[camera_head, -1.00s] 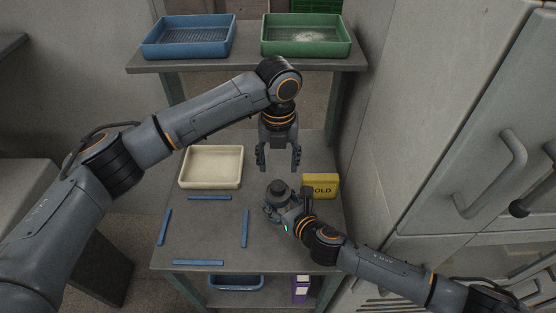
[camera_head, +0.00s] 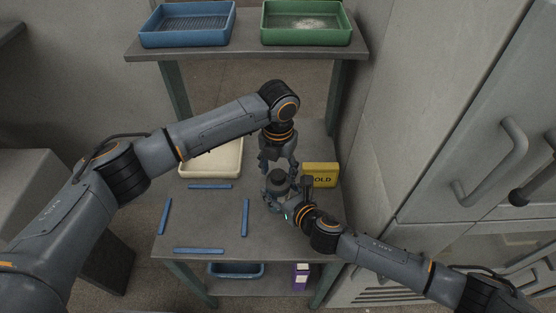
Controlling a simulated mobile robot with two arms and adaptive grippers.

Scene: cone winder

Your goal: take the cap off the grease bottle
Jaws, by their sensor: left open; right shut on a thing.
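The grease bottle stands on the table, mostly hidden by my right gripper; its dark round cap (camera_head: 279,177) shows on top. My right gripper (camera_head: 279,197) comes in from the lower right and is shut on the bottle below the cap. My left gripper (camera_head: 279,166) points down from above with its fingers spread, one on each side at the cap's level. Whether its fingers touch the cap cannot be told.
A yellow box with lettering (camera_head: 321,170) stands close to the right of the bottle. A cream tray (camera_head: 212,176) is at the left, partly behind my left arm. Blue strips (camera_head: 245,217) mark the tabletop. Blue (camera_head: 187,41) and green (camera_head: 305,37) trays sit on the back shelf.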

